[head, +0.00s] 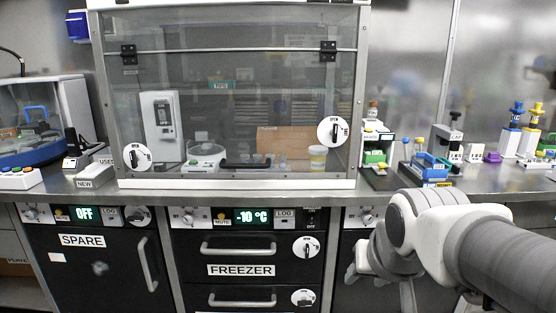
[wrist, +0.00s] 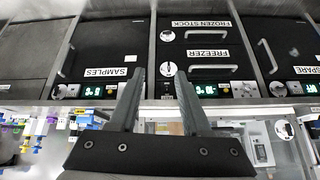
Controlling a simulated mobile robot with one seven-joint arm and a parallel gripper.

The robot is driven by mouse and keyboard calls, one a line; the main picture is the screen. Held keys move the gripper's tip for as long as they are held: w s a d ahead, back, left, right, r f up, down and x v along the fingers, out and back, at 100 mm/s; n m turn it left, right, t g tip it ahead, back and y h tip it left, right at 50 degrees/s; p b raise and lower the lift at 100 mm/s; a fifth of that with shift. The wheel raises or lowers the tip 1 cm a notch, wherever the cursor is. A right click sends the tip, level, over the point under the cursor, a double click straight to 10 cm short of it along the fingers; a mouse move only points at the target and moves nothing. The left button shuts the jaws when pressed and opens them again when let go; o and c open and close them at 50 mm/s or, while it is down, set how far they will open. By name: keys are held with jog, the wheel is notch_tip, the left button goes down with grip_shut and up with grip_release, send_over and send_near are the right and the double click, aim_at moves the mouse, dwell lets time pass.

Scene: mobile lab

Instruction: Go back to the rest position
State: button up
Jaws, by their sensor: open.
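My gripper (wrist: 152,82) shows in the wrist view with its two grey fingers apart and nothing between them. The wrist view is upside down, and the fingers point toward the cabinet fronts under the bench. In the head view my white and grey arm reaches in from the right, in front of the bench's right part. The freezer drawers (head: 241,256) show in the middle, closed, with a display reading -10 °C. The wrist view also shows the freezer front (wrist: 207,65).
A glass-fronted cabinet (head: 240,100) with its front down stands on the bench (head: 250,190). The spare cabinet (head: 95,265) below left is shut. A centrifuge-like device (head: 35,125) stands at the left. Small racks (head: 376,150) and pipettes (head: 514,125) stand at the right, behind my arm.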

jog(key=s+f+n+g, duration=0.1)
jog(key=s+f, duration=0.1)
jog(key=s, duration=0.8)
notch_tip(320, 180, up, 28)
jog(key=p, duration=2.7)
jog(key=shift+p, duration=0.4)
